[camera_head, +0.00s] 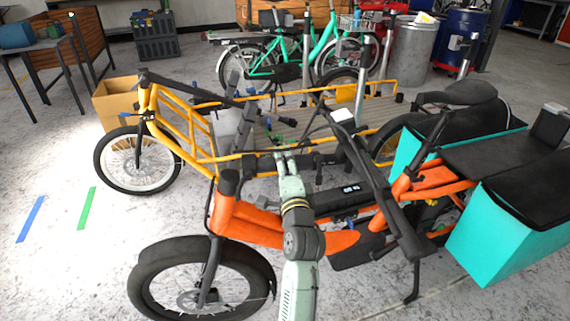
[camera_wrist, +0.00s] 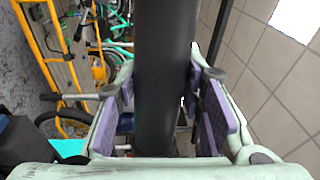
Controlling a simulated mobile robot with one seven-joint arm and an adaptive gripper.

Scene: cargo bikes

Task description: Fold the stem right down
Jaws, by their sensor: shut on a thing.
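The black stem (camera_head: 325,159) belongs to the orange cargo bike (camera_head: 262,228) in front of me. It leans back from the head tube, lying low and nearly level above the orange frame. The long black handlebar (camera_head: 382,190) crosses at its far end. My gripper (camera_head: 286,162) is around the stem between the head tube and the handlebar, and hides part of it. In the wrist view the thick black stem (camera_wrist: 166,75) runs upright between the purple pads of my gripper (camera_wrist: 166,117). The fingers are closed on it.
A yellow cargo bike (camera_head: 210,155) stands close behind, with a cardboard box (camera_head: 115,103) beyond it. Teal bags (camera_head: 500,235) hang at the orange bike's rear. A green bike (camera_head: 300,55) stands at the back.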

